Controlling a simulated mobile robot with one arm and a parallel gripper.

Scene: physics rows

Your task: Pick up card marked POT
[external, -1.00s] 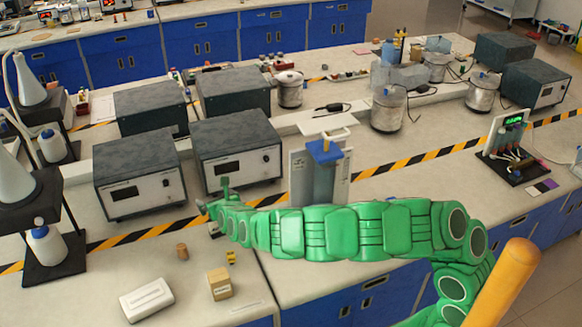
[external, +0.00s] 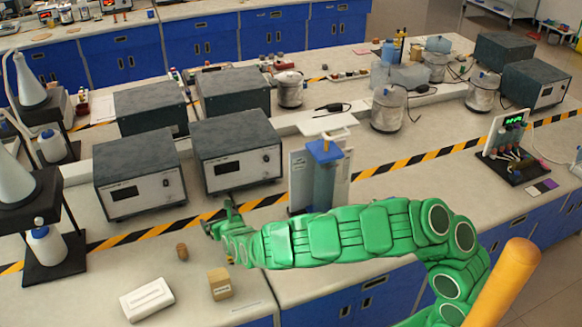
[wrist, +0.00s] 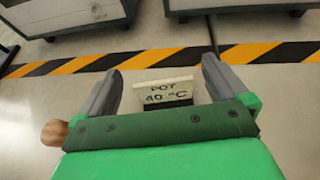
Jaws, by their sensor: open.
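The card marked POT (wrist: 165,92) is a small off-white plate reading "POT 40 °C", standing tilted on a dark support on the bench, in the wrist view. My gripper (wrist: 162,70) is open, with one grey finger on each side of the card. Gaps show between the card and both fingers, and nothing is held. In the external view my gripper (external: 221,218) is low over the bench by the striped tape, and I cannot make out the card there.
Striped tape (wrist: 150,60) and grey instrument boxes (external: 238,155) lie beyond the card. A brown cork-like piece (external: 182,252) is left of my gripper. A small carton (external: 220,286) and a white case (external: 146,299) sit nearer the front. A tall blue-topped apparatus (external: 324,175) stands right.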

